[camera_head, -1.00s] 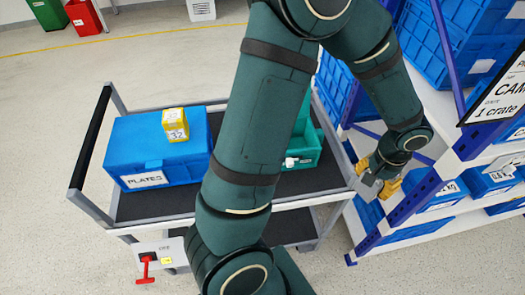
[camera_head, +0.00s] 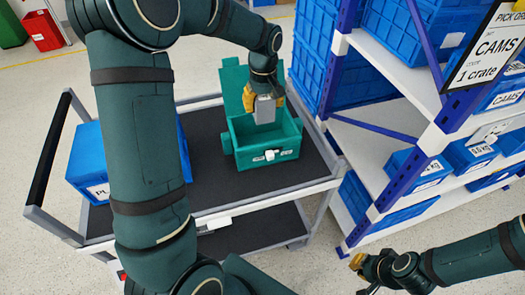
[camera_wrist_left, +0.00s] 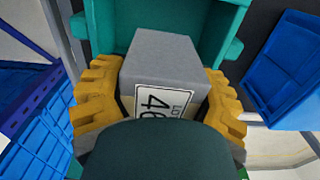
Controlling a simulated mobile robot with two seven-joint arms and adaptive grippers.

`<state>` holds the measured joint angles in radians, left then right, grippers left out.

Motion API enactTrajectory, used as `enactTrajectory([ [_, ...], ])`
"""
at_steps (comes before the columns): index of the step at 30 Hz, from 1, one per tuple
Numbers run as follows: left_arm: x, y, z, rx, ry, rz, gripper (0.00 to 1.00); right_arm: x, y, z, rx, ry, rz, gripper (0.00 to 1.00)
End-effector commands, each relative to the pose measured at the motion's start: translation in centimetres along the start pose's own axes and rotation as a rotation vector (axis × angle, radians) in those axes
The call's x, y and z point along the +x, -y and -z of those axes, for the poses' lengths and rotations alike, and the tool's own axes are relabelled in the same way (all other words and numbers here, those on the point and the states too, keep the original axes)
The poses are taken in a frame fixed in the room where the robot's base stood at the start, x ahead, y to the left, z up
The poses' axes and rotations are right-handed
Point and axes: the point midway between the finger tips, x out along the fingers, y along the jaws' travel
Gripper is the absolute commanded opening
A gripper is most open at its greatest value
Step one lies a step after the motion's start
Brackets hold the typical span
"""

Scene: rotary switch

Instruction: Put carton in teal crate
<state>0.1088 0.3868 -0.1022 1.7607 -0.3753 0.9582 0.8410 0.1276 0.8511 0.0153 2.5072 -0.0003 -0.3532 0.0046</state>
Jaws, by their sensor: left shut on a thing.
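A grey carton (camera_head: 264,112) is held in my left gripper (camera_head: 264,98), whose yellow fingers close on its sides. In the left wrist view the carton (camera_wrist_left: 165,65) sits between the yellow fingers, with a white number label facing the camera. The teal crate (camera_head: 268,168) stands on the cart with its lid (camera_head: 236,82) raised at the back. The carton hangs over the crate's opening, and its lower end appears at about rim level.
The crate is on the cart's dark upper shelf (camera_head: 215,185). A blue crate (camera_head: 88,165) on the cart is partly hidden behind my left arm. A shelf rack with a blue post (camera_head: 395,170) and several blue bins stands close on the right.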

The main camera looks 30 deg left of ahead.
Motion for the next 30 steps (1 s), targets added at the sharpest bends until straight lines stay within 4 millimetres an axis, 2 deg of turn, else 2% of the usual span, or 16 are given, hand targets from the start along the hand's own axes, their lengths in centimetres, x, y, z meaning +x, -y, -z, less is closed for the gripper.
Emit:
enactTrajectory([
  [1,1.2,0.0,0.1,-0.003,0.000,0.000,0.21,0.8,-0.3,-0.1,-0.001,0.000,0.000,0.00],
  [6,3.1,0.0,0.1,-0.007,0.000,-0.002,0.21,1.8,-0.7,-0.1,-0.003,0.000,0.000,0.00],
  [11,4.5,0.1,0.1,-0.007,0.001,-0.001,0.21,2.2,-0.8,-0.1,-0.004,-0.001,0.001,0.00],
  [18,8.1,0.1,0.1,-0.006,0.000,-0.001,0.21,3.0,-1.1,0.0,-0.004,-0.006,0.000,0.00],
  [23,9.4,0.1,0.1,-0.006,0.001,-0.001,0.21,3.3,-1.2,0.0,-0.004,-0.007,0.000,0.00],
  [30,13.0,0.1,0.1,-0.005,0.002,0.000,0.21,4.2,-1.5,0.1,-0.005,-0.012,0.000,0.00],
])
